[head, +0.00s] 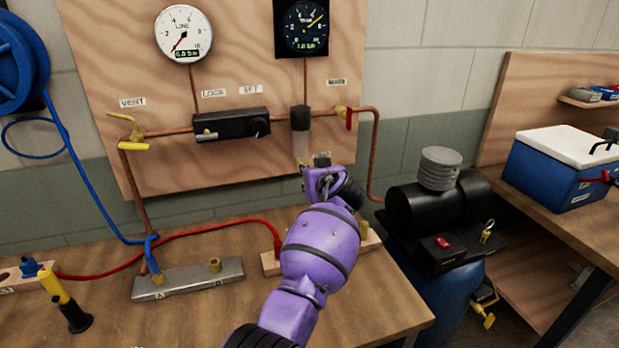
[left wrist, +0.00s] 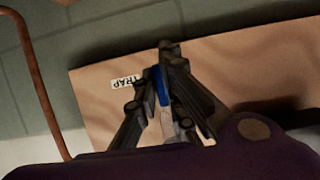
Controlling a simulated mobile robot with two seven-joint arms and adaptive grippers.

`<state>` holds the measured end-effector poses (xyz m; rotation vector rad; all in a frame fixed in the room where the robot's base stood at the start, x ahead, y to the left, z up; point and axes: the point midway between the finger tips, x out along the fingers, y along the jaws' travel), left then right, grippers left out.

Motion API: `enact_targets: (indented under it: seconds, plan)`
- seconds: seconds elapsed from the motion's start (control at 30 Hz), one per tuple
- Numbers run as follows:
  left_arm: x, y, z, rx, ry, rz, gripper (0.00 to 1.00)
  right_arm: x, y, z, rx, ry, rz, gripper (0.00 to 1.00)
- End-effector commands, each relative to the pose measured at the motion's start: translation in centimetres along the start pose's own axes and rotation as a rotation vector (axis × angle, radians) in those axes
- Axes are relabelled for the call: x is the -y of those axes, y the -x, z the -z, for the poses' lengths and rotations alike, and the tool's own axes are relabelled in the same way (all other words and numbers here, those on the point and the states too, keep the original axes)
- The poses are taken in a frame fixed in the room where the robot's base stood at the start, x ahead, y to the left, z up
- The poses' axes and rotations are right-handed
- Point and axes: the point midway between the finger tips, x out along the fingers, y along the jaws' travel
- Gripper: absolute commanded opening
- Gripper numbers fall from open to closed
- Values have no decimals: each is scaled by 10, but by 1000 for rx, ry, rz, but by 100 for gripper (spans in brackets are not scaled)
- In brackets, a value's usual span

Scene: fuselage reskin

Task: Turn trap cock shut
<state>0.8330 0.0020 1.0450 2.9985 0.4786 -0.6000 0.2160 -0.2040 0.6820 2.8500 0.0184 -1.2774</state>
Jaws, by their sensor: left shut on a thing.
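My left gripper (head: 321,163) is in front of the lower right part of the plywood board, just below a black filter body (head: 300,117) with a clear bowl. In the left wrist view, its dark fingers (left wrist: 158,75) are shut on a blue lever (left wrist: 164,88), which sits right beside a white TRAP label (left wrist: 125,81). I take this lever to be the trap cock. Part of the lever is hidden between the fingers, and in the head view my gripper hides it. My right gripper is not in view.
Copper pipe (head: 372,150) runs along the board and down at its right. A red-handled valve (head: 349,117) and a yellow VENT valve (head: 133,146) are on the line. A black compressor (head: 437,215) stands at right. A metal manifold (head: 188,279) and red hose lie on the bench.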

Motion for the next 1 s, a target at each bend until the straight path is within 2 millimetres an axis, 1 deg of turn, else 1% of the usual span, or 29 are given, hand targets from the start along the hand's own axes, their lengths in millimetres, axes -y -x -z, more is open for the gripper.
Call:
enact_targets:
  seconds: [0.03,0.27,0.3,0.4,0.43,0.77,0.87,1.0]
  plan:
    - [3,-2,-5,8,-2,7,0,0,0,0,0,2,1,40]
    - [3,-2,-4,8,-2,7,0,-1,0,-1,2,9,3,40]
    - [3,-2,-4,8,-2,7,11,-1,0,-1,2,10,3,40]
    - [2,-2,-4,6,-2,6,24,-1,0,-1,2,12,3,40]
    - [2,-1,-3,6,-1,5,27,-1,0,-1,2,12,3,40]
    - [0,1,-1,2,-1,1,27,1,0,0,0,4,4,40]
    - [0,9,-1,0,0,0,27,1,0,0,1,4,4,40]
    - [0,30,-2,2,4,0,27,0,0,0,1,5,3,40]
